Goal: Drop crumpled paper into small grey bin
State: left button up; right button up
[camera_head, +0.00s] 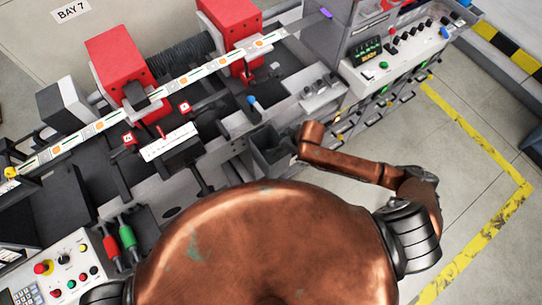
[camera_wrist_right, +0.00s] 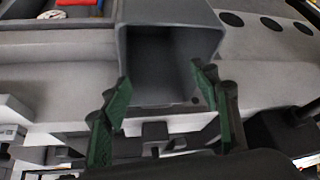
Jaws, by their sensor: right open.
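The small grey bin (camera_head: 266,137) is an open-topped box on the front of the machine, in the middle of the head view. In the right wrist view the bin (camera_wrist_right: 127,52) fills the top middle, with its dark inside showing; I see nothing in the part of it that shows. My right gripper (camera_wrist_right: 160,76) is open, its two green-padded fingers spread at the near side of the bin's opening, with nothing between them. I cannot tell whether the fingers touch the bin. I see no crumpled paper in either view. My left gripper is out of view.
The label rewinder has red blocks (camera_head: 119,62) and a label strip (camera_head: 200,73) at the back. A control panel (camera_head: 395,48) with buttons stands to the right, another (camera_head: 55,270) at lower left. Open floor (camera_head: 465,135) with yellow lines lies to the right.

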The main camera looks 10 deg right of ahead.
jog(key=v, duration=1)
jog(key=shift+r, duration=0.25)
jog(key=shift+s, duration=0.15)
